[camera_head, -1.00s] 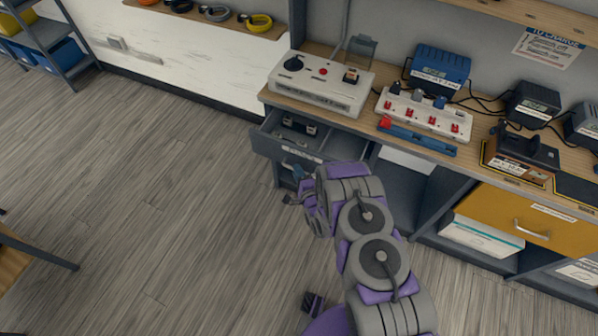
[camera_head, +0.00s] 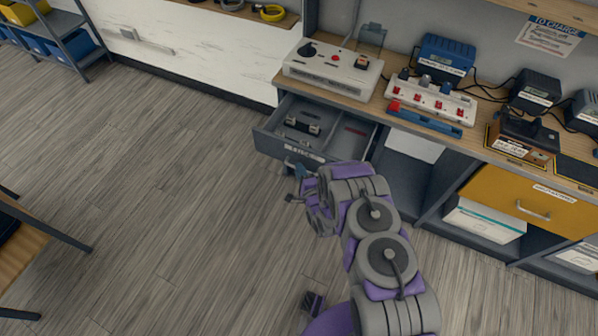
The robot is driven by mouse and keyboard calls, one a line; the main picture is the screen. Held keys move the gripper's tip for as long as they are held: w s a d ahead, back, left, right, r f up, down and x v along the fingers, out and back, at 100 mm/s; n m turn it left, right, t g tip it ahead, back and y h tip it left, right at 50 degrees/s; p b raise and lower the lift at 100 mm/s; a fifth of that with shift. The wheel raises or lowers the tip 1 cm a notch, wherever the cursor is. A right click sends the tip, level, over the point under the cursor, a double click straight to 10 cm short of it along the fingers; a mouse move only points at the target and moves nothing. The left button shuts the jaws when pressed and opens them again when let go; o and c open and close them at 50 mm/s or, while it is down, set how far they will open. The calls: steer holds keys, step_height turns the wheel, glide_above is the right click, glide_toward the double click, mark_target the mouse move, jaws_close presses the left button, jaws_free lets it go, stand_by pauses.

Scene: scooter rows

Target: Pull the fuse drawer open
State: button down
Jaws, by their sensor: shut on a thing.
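The grey fuse drawer (camera_head: 278,133) sits under the left end of the workbench and stands well open, its front with a label plate facing me. Several small dark fuse-like parts (camera_head: 302,124) lie in its left compartment, and the right compartment shows a reddish strip. My gripper (camera_head: 294,180) is at the lower edge of the drawer front and is shut on the drawer's handle.
The bench (camera_head: 385,113) carries a switch box (camera_head: 333,72), a white power strip (camera_head: 432,98), a blue bar (camera_head: 425,123) and chargers. A yellow drawer (camera_head: 515,200) is at right. A table (camera_head: 22,255) stands at lower left. The wood floor (camera_head: 170,180) between is clear.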

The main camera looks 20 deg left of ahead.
steer(key=c, duration=1.1)
jaws_free()
steer(key=shift+w+d+f, duration=0.1)
steer(key=shift+d+f, duration=0.2)
steer(key=shift+d, duration=0.1)
steer(key=shift+c, duration=0.2)
steer(key=shift+r, duration=0.15)
steer(key=shift+a, duration=0.15)
steer(key=p+v, duration=0.7)
steer(key=v, duration=1)
steer(key=shift+p, duration=0.35)
